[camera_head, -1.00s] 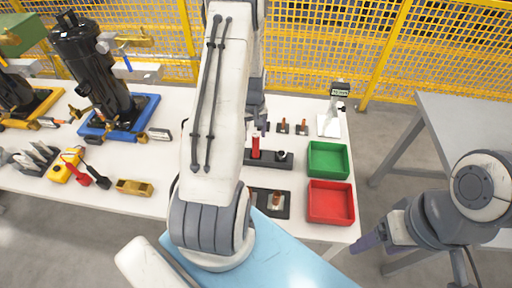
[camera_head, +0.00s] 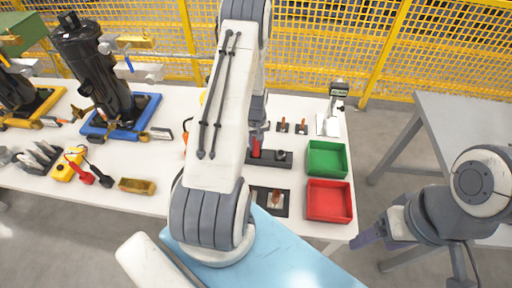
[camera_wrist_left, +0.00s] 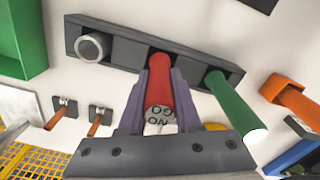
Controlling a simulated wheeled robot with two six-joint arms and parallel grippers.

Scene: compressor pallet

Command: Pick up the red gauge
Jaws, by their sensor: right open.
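The red gauge (camera_wrist_left: 158,85) stands in a slot of a dark holder block (camera_wrist_left: 125,52), with its white lettered end toward the left wrist camera. In the head view the red gauge (camera_head: 255,147) is partly hidden by my left arm. My left gripper (camera_wrist_left: 162,82) has its purple fingers on either side of the gauge. They look close to its sides, but I cannot tell whether they press on it. My right gripper (camera_head: 364,242) is open and empty, off the table's right end.
A green gauge (camera_wrist_left: 236,105) stands in the same block, close beside my left gripper. A silver ring (camera_wrist_left: 92,47) sits at the block's other end. A green tray (camera_head: 327,173) and a red tray (camera_head: 329,217) are to the right. A black compressor (camera_head: 95,70) stands left.

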